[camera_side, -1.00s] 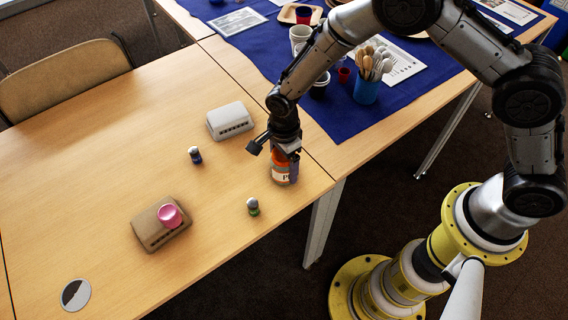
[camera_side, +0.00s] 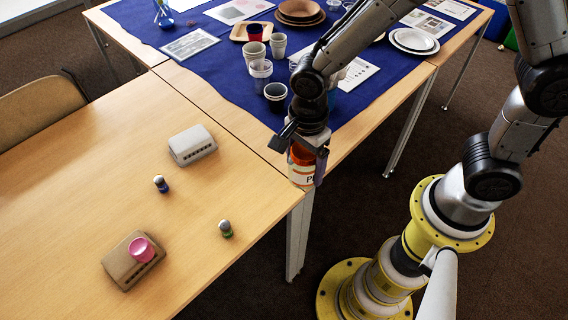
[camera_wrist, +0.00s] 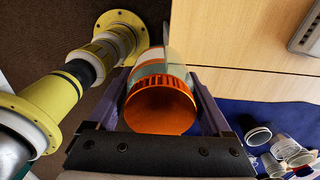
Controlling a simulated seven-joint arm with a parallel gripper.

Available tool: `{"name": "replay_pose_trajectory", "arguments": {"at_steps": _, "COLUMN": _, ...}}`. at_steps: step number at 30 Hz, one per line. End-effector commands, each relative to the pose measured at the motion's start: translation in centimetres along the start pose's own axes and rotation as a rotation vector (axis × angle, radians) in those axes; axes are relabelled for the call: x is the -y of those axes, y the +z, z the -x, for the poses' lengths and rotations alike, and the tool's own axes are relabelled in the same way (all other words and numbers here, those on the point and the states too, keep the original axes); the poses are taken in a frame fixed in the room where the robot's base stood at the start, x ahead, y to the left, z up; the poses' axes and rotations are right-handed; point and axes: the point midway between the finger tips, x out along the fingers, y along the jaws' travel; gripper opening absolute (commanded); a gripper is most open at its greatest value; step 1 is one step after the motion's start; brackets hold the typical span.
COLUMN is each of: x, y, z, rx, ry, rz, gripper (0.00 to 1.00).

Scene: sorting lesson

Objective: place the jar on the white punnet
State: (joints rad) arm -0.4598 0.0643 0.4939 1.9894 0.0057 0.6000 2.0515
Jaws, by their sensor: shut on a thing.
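The jar (camera_side: 301,174) is orange with a white label. My gripper (camera_side: 306,168) is shut around its sides and holds it upright near the table's right edge, apparently above the surface. In the wrist view the jar's orange lid (camera_wrist: 160,108) faces the camera between the fingers. The white punnet (camera_side: 192,146) lies on the wooden table to the left of the jar, with a row of slots along its front side and nothing on it. Part of it also shows at the top right of the wrist view (camera_wrist: 307,32).
Cups (camera_side: 261,70) crowd the blue cloth (camera_side: 215,80) behind. Table around the white punnet is clear.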

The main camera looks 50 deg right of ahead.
Motion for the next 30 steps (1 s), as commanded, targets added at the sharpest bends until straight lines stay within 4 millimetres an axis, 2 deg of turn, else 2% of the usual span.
{"name": "replay_pose_trajectory", "arguments": {"at_steps": 10, "x": -1.4, "y": -0.7, "z": 0.6, "rx": -0.007, "ry": 0.014, "rz": 0.002, "gripper": 0.18}}
{"name": "replay_pose_trajectory", "arguments": {"at_steps": 14, "x": -0.2, "y": -0.1, "z": 1.8, "rx": -0.008, "ry": 0.016, "rz": 0.006, "gripper": 0.18}}
{"name": "replay_pose_trajectory", "arguments": {"at_steps": 17, "x": 2.3, "y": 0.8, "z": 3.1, "rx": -0.007, "ry": 0.013, "rz": 0.002, "gripper": 0.18}}
{"name": "replay_pose_trajectory", "arguments": {"at_steps": 24, "x": 11.4, "y": 2.4, "z": 6.4, "rx": -0.001, "ry": -0.002, "rz": -0.049, "gripper": 0.18}}
{"name": "replay_pose_trajectory", "arguments": {"at_steps": 30, "x": 17.1, "y": 2.1, "z": 7.0, "rx": 0.005, "ry": -0.016, "rz": -0.097, "gripper": 0.18}}
